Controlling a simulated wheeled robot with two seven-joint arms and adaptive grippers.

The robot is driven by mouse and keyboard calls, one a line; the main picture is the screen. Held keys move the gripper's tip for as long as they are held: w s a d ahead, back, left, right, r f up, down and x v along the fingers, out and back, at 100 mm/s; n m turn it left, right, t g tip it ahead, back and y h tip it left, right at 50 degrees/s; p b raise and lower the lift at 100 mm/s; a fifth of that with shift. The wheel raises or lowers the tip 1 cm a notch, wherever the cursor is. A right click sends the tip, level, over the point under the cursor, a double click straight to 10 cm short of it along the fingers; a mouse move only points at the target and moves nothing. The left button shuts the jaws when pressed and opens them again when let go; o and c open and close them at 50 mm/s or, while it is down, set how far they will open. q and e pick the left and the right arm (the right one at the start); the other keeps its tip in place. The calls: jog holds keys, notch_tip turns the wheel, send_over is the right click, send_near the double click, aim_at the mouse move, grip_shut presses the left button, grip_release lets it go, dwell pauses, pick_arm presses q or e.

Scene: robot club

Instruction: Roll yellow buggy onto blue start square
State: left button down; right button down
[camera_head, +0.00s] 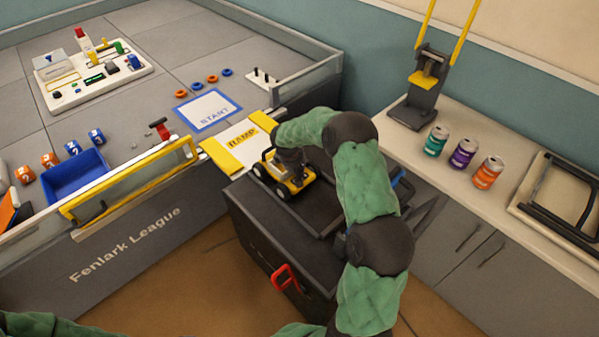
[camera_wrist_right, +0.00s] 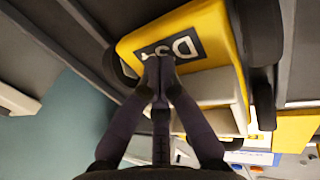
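The yellow buggy (camera_head: 296,187), with dark wheels, stands on top of a dark case just before the ramp. My right gripper (camera_head: 290,160) reaches down to it from the right and partly hides it. In the right wrist view the gripper (camera_wrist_right: 159,72) has its fingertips together, at the buggy's yellow panel (camera_wrist_right: 195,32) with its dark label; whether they touch it is hard to tell. The blue-edged start square (camera_head: 208,109), marked START, lies empty on the grey field beyond the ramp. My left gripper is out of view.
A yellow-and-white ramp (camera_head: 239,145) leads from the dark case (camera_head: 262,226) onto the field. Blue and orange rings (camera_head: 197,85) lie behind the start square. A blue bin (camera_head: 75,180) is at left. Cans (camera_head: 463,154) stand on the right counter.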

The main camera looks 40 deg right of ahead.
aim_at(271, 148)
jog(key=shift+f, duration=0.45)
jog(key=shift+w+a+f, duration=0.1)
jog(key=shift+w+a, duration=0.05)
jog(key=shift+w, duration=0.35)
jog(key=shift+w+a+f+b, duration=0.1)
jog(key=shift+w+a+b, duration=0.1)
jog(key=shift+w, duration=1.5)
jog(key=shift+w+a+f+b, duration=0.15)
jog(key=shift+w+b, duration=0.1)
jog(key=shift+w, duration=1.4)
jog(key=shift+w+a+b, duration=0.15)
jog(key=shift+w+b, duration=0.05)
jog(key=shift+w, duration=1.5)
jog(key=shift+w+a+b, duration=0.2)
jog(key=shift+w+b, duration=0.3)
jog(key=shift+w, duration=2.3)
jog(key=shift+r, duration=0.1)
jog(key=shift+s+d+r+p, duration=0.1)
jog(key=shift+s+r+p, duration=0.2)
jog(key=shift+r+p, duration=0.25)
jog(key=shift+s+d+r+p, duration=0.1)
jog(key=shift+s+r+p, duration=0.25)
jog(key=shift+r, duration=0.3)
